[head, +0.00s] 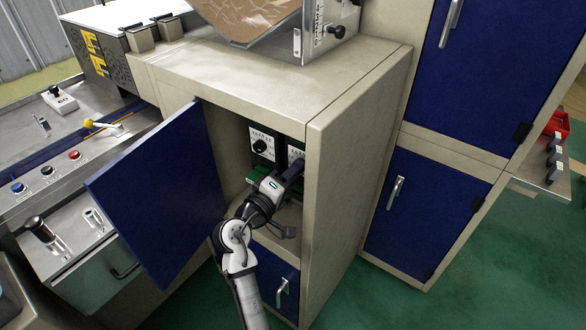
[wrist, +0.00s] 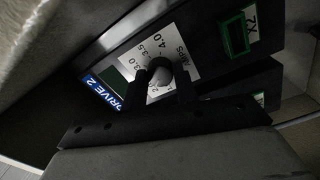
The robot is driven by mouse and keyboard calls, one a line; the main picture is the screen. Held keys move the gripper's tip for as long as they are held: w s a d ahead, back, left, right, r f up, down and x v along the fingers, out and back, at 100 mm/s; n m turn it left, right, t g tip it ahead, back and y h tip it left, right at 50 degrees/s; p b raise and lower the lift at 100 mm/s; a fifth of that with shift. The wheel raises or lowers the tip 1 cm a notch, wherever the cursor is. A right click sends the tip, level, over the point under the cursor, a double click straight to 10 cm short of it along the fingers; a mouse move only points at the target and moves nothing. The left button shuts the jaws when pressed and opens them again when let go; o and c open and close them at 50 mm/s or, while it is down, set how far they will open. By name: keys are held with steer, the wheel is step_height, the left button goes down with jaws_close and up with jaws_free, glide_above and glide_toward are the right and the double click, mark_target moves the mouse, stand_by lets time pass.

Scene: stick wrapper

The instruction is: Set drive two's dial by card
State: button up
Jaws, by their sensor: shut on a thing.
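Drive two (wrist: 111,90), a dark box with a blue "DRIVE 2" label, fills the upper middle of the wrist view, seen tilted. Its white dial plate (wrist: 187,48) shows "AMPS" and marks such as 3.0, 3.5 and 4.0. The dial's knob (wrist: 160,72) sits between the fingers of my gripper (wrist: 161,84), which is shut on it. The fingers hide part of the knob and scale, so I cannot read the setting. In the head view my gripper (head: 292,173) reaches into the cabinet and covers most of drive two (head: 296,152). I cannot make out a card.
Another drive (head: 262,146) with a black knob is left of drive two. The cabinet (head: 345,165) walls close in on both sides, and its blue door (head: 160,195) stands open at left. A green connector (wrist: 238,36) marked X2 is on the drive's face.

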stand_by(0.3)
steer(key=o, duration=1)
steer(key=shift+c, duration=0.2)
steer(key=shift+s+a, duration=0.1)
steer(key=b+v, duration=0.3)
steer(key=v, duration=1)
steer(key=shift+s+b, duration=0.3)
steer(key=shift+b, duration=0.05)
steer(key=shift+a+f, duration=0.1)
steer(key=shift+a, duration=0.05)
